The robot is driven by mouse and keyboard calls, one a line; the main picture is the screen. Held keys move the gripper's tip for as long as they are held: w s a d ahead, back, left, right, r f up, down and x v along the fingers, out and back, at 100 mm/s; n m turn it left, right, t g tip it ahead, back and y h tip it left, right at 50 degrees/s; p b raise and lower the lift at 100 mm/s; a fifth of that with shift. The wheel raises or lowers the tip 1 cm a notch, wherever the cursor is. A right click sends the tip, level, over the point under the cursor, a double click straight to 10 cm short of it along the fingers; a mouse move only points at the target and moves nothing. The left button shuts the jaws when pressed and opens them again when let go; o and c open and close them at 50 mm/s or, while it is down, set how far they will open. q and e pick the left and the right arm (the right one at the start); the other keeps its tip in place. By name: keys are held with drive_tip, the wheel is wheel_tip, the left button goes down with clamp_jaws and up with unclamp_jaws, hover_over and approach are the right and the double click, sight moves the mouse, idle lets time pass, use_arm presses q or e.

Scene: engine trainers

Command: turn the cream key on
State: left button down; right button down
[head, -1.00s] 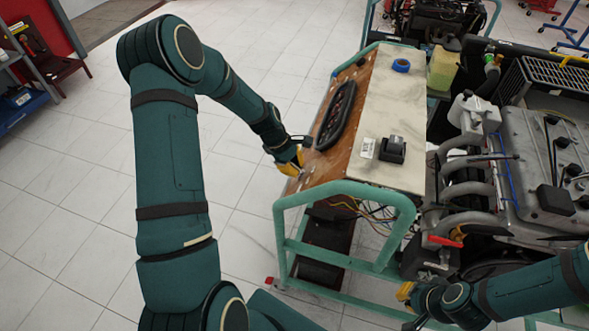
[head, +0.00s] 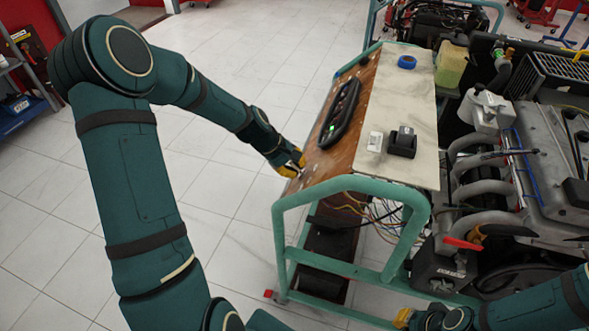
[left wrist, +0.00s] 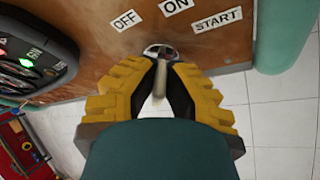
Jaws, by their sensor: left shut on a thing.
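The cream key (left wrist: 159,82) stands in a round metal switch (left wrist: 161,50) on the brown wooden panel, below the OFF, ON and START labels. My left gripper (left wrist: 161,72) is shut on the key, with a yellow-padded finger on each side of it. In the head view my left gripper (head: 293,165) is at the near left edge of the panel (head: 328,160) and hides the key. My right gripper (head: 403,317) shows only partly at the lower edge; its jaws cannot be made out.
A black gauge cluster (head: 341,112) with a lit green light (left wrist: 53,65) sits beside the switch. The green frame (head: 350,188) runs close to the panel's near end. The engine (head: 545,160) stands to the right. The tiled floor to the left is clear.

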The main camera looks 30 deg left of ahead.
idle(0.3)
use_arm(q)
drive_tip(key=c, duration=1.1)
unclamp_jaws()
drive_tip(key=shift+o, duration=0.2)
drive_tip(key=v, duration=1.2)
drive_tip(key=shift+d, duration=0.1)
